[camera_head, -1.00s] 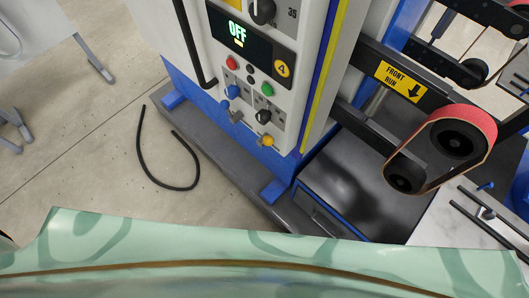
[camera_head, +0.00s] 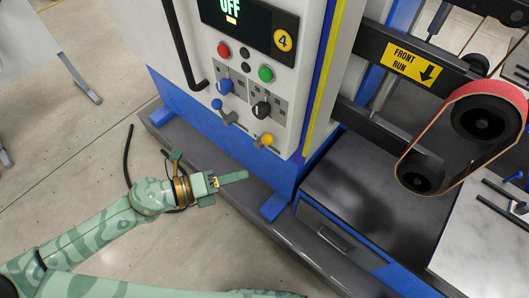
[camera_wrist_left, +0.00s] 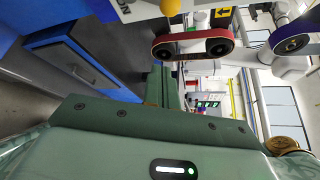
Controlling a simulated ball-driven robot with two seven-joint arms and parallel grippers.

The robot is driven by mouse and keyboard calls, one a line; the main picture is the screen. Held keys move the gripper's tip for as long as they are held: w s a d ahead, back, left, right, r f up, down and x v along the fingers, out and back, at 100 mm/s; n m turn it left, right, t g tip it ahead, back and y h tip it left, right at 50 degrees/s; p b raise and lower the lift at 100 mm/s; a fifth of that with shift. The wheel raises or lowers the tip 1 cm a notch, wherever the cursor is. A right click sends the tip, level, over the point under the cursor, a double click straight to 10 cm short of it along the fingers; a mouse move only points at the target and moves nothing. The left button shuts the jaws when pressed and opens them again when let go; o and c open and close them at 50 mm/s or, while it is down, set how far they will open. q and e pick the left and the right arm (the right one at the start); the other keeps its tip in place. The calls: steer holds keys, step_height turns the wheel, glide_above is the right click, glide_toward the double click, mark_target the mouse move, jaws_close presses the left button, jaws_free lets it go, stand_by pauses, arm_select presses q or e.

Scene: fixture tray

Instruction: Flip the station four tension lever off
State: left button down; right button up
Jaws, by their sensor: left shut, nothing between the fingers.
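The station four panel (camera_head: 262,95) carries a yellow "4" badge (camera_head: 285,40) and a display (camera_head: 232,14) reading OFF. Low on it are a blue-tipped lever (camera_head: 217,104) and a yellow-ball lever (camera_head: 267,140). Their labels are too small to read, so I cannot tell which is tension. My left gripper (camera_head: 246,176) is shut and empty, below and apart from the levers, its fingers pointing right. Its fingers also show in the left wrist view (camera_wrist_left: 161,85), where the yellow ball (camera_wrist_left: 170,6) is at the top edge. My right gripper is out of view.
Red (camera_head: 224,51) and green (camera_head: 265,74) buttons and two knobs sit above the levers. A sanding belt (camera_head: 478,100) on a dark arm stands right, above a dark cabinet (camera_head: 365,205). A grey base rail (camera_head: 265,225) runs below the panel. Floor at left is mostly clear.

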mark_target(265, 140)
arm_select(q)
steer(key=x, duration=1)
steer(key=shift+w+a+r+b, duration=0.3)
steer(key=shift+w+a+r, duration=0.1)
steer(key=shift+w+a, duration=0.25)
steer(key=shift+w+a+r+b, duration=0.3)
steer(key=shift+w+a+r, duration=0.1)
steer(key=shift+w+a, duration=0.25)
